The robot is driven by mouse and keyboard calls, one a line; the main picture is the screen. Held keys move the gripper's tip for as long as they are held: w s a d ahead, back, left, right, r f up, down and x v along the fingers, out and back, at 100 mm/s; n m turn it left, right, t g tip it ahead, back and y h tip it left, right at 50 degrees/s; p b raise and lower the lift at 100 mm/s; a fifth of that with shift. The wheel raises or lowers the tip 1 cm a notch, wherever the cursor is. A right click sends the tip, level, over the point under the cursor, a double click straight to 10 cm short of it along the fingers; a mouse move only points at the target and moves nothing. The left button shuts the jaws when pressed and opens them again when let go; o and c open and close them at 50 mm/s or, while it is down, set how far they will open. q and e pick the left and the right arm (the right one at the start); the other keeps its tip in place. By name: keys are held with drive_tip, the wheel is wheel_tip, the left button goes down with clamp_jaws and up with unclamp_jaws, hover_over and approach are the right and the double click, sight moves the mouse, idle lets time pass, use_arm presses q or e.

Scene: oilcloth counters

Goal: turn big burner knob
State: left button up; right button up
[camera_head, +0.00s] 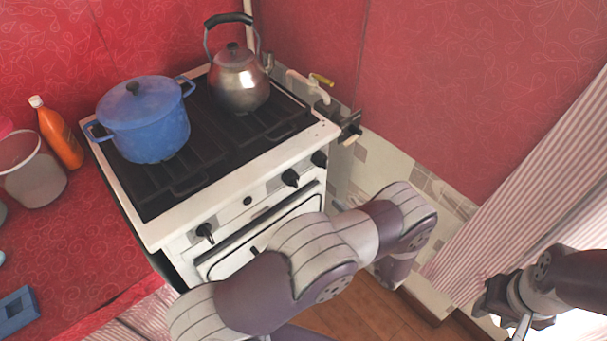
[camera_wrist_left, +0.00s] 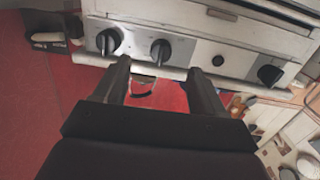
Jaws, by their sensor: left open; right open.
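The stove (camera_head: 225,165) has a white front panel with black knobs. In the head view these are a right knob (camera_head: 320,158), a middle knob (camera_head: 290,177) and a left knob (camera_head: 205,232). I cannot tell which is the big burner's. In the left wrist view, which is upside down, my left gripper (camera_wrist_left: 160,70) is open and empty. Its fingers point at the panel around the middle knob (camera_wrist_left: 160,50), apparently short of it. The right knob (camera_wrist_left: 108,40) is beside it. My arm hides this gripper in the head view. My right gripper (camera_head: 497,302) is open, far right of the stove.
A blue pot (camera_head: 150,125) and a metal kettle (camera_head: 238,82) stand on the stove top. An orange bottle (camera_head: 60,138) and a bucket (camera_head: 32,175) stand on the red counter (camera_head: 75,235) at left.

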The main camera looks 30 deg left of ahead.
sight(297, 185)
use_arm(q)
drive_tip(key=shift+y, duration=0.4)
drive_tip(key=x, duration=0.4)
drive_tip(key=r+p+x, duration=0.1)
drive_tip(key=x, duration=0.3)
drive_tip(key=p+x, duration=0.1)
drive_tip(key=x, duration=0.3)
drive_tip(key=shift+s+a+r, duration=0.2)
drive_tip(key=shift+a+r, duration=0.05)
drive_tip(key=shift+r, duration=0.05)
drive_tip(key=c, duration=1.1)
use_arm(e)
drive_tip(key=shift+s+d+r, duration=0.1)
drive_tip(key=shift+d+r, duration=0.15)
drive_tip(key=shift+r, duration=0.65)
